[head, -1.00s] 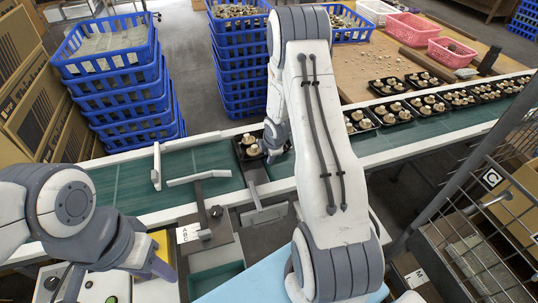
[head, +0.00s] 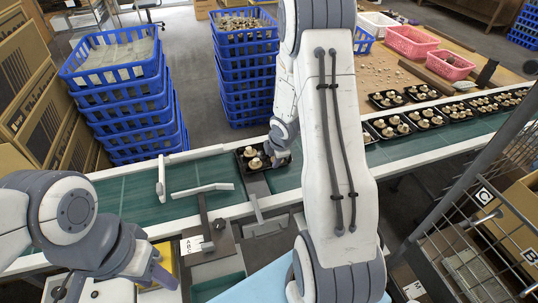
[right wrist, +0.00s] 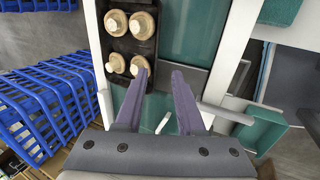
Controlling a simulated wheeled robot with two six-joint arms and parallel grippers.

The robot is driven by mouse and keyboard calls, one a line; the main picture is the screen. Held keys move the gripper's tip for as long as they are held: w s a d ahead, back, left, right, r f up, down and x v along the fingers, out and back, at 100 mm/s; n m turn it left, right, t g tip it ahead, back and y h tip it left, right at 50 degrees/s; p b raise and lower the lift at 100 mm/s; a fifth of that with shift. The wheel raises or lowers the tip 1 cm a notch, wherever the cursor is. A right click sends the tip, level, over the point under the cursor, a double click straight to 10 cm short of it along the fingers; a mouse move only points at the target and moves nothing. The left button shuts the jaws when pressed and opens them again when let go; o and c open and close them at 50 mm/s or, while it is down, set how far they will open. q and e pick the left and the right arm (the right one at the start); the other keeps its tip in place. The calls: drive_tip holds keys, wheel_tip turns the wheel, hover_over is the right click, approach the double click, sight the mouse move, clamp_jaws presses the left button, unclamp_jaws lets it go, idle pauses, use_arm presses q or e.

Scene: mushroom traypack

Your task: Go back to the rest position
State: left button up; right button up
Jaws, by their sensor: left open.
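My left gripper (head: 152,272) is at the lower left of the head view, over the near side of the conveyor by a yellow item, open with nothing seen in it. My right arm stands across the middle of the head view and hides much behind it. My right gripper (right wrist: 160,85) shows in the right wrist view with its two purple fingers apart and nothing between them. A black tray (right wrist: 148,45) of several mushrooms lies just beyond its left fingertip. The same tray (head: 243,168) is on the green conveyor (head: 140,195) in the head view, beside my right gripper.
Stacked blue crates (head: 120,95) stand behind the conveyor at left, with another stack (head: 245,80) right of them. More mushroom trays line the belt at right. Pink baskets (head: 412,45) sit on the brown table. A wire cage (head: 480,240) stands at lower right.

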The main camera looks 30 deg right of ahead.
drive_tip(key=s+a+r+m+g, duration=0.1)
drive_tip(key=s+a+r+m, duration=0.15)
drive_tip(key=a+r, duration=0.5)
drive_tip(key=s+a+r+m, duration=0.2)
drive_tip(key=s+a+r, duration=0.25)
drive_tip(key=a, duration=0.65)
drive_tip(key=s+a+r+m+g+y, duration=0.1)
drive_tip(key=s+a+r, duration=0.2)
drive_tip(key=s, duration=0.6)
drive_tip(key=s+a+r+m+g+y, duration=0.1)
drive_tip(key=s+a+r+m+g, duration=0.1)
drive_tip(key=s+a, duration=0.6)
drive_tip(key=shift+s+a+r, duration=0.15)
drive_tip(key=shift+s+r, duration=0.35)
drive_tip(key=shift+s, duration=0.5)
